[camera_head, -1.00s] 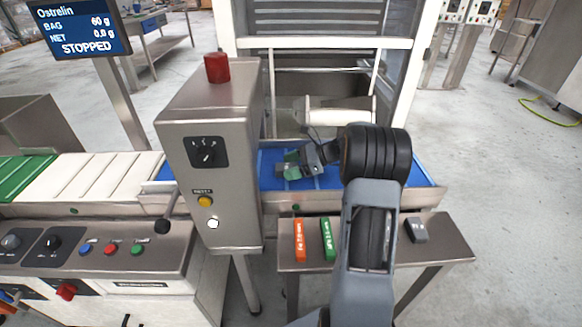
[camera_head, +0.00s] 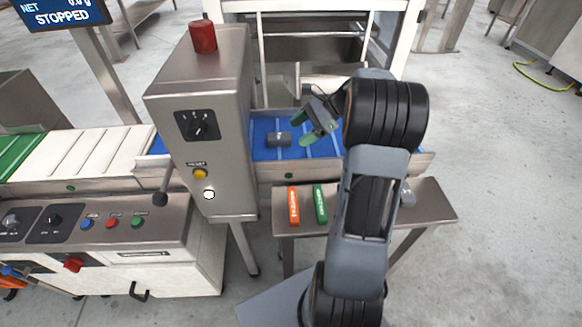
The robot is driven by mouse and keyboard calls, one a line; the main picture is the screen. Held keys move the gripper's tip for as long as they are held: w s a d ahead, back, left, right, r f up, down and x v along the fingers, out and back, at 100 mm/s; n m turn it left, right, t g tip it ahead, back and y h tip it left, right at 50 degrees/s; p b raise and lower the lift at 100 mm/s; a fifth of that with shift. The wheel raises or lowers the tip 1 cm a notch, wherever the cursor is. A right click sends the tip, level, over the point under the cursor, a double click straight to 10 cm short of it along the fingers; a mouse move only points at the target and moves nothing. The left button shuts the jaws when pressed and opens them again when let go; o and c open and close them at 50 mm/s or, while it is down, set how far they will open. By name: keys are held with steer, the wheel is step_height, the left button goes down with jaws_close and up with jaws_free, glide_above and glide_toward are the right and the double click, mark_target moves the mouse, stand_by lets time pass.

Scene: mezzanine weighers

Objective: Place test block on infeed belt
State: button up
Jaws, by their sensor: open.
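A dark grey block (camera_head: 279,139), which looks like the test block, lies on the blue infeed belt (camera_head: 262,125), just right of the steel control cabinet. My gripper (camera_head: 301,128) has green-tipped fingers. It is open and empty, a little to the right of the block and apart from it. The fingers point down and left over the belt. My arm hides the right part of the belt.
An orange stick (camera_head: 293,206) and a green stick (camera_head: 320,204) lie on the steel side table (camera_head: 432,205). A grey item (camera_head: 407,195) there is partly behind my arm. The steel cabinet (camera_head: 205,95), with a red beacon (camera_head: 203,37), stands close left of the belt.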

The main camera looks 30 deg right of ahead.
steer(key=s+a+n+h, duration=1)
steer(key=s+a+n, duration=0.3)
steer(key=s+n, duration=0.3)
steer(key=shift+s+a+f+n, duration=0.15)
steer(key=shift+a+f+n, duration=0.2)
steer(key=shift+n, duration=1.05)
